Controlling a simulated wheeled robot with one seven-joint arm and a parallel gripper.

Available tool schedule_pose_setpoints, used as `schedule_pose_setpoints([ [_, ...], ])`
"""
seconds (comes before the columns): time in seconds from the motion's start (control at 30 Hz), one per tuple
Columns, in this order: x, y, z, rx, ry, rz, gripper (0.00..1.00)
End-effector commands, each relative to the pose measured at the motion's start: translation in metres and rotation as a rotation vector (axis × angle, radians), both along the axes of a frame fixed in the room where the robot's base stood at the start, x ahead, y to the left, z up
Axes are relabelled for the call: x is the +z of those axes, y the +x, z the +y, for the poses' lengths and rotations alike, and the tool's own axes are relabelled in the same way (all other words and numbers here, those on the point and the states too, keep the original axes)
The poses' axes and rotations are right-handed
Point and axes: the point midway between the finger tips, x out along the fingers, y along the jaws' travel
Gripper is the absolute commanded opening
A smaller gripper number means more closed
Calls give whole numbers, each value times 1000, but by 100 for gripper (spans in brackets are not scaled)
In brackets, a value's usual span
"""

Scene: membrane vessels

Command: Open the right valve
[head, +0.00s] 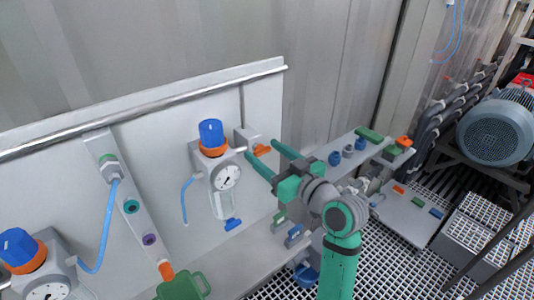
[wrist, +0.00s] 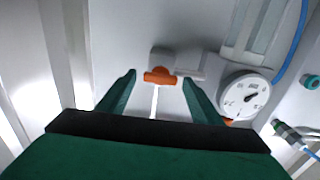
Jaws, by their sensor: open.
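The right valve has an orange handle (head: 262,149) on a grey block (head: 247,138) at the right end of the white panel. In the wrist view the orange handle (wrist: 159,76) lies crosswise, in line with the gap between my fingertips. My gripper (head: 264,152) has green fingers that reach toward the panel around the handle. In the wrist view my gripper (wrist: 158,79) is open, with one finger on each side of the handle and visible gaps. I cannot tell how far the fingertips are from the panel.
A gauge (head: 226,176) with an orange and blue regulator (head: 211,134) stands close left of the valve. A metal rail (head: 150,110) runs along the panel top. A shelf (head: 262,247) with small blue and green parts lies below. A motor (head: 494,132) stands far right.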

Motion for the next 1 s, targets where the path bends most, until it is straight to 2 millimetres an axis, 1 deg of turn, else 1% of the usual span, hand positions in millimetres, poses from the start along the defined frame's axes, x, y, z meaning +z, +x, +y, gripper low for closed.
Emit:
schedule_pose_setpoints([
  [0.03,0,0,0,1,0,0,52],
  [0.07,0,0,1,1,0,0,45],
  [0.1,0,0,1,1,0,0,35],
  [0.17,0,0,1,1,0,0,21],
  [0.2,0,0,1,2,0,0,18],
  [0.57,0,0,1,1,-41,-31,18],
  [0.77,1,0,2,1,-135,-100,18],
  [1.0,0,-1,3,1,-308,-227,18],
])
